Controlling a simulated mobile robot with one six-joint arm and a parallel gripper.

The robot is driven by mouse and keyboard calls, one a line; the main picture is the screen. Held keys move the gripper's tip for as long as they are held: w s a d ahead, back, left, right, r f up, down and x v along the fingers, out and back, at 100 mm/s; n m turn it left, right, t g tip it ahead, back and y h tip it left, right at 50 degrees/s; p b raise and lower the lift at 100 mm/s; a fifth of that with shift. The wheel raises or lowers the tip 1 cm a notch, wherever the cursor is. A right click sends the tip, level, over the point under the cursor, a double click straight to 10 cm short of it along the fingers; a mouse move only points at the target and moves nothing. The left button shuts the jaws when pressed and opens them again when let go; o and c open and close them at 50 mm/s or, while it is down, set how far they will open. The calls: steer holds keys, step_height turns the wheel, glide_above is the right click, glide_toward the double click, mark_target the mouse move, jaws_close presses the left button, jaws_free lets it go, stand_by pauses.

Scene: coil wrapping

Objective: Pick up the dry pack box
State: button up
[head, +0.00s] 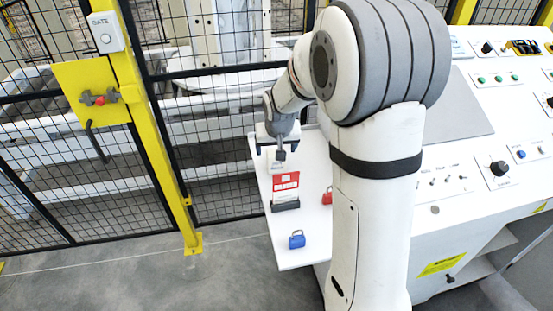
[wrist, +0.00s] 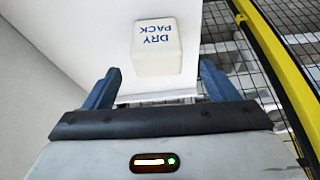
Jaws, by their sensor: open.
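The dry pack box (wrist: 157,47) is a small off-white block with blue "DRY PACK" lettering, upside down in the wrist view. It sits on the white shelf (wrist: 100,45). My gripper (wrist: 160,82) is open, its two blue fingers apart on either side of the picture and the box just beyond and between their lines. They do not touch it. In the head view my gripper (head: 281,150) points down over the far end of the shelf, and the box (head: 276,166) is partly hidden beneath it.
A red and white card (head: 286,183) in a dark stand is close by on the shelf. A red padlock (head: 327,196) and a blue padlock (head: 297,240) lie nearer. A black mesh fence (head: 225,135) with a yellow post (head: 160,120) borders the left. A control console (head: 480,150) stands right.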

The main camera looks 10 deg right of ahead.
steer(key=p+x, duration=0.1)
steer(key=x, duration=0.4)
steer(key=shift+d+f, duration=0.1)
steer(key=shift+f, duration=0.25)
steer(key=shift+c, duration=0.2)
steer(key=c, duration=1.1)
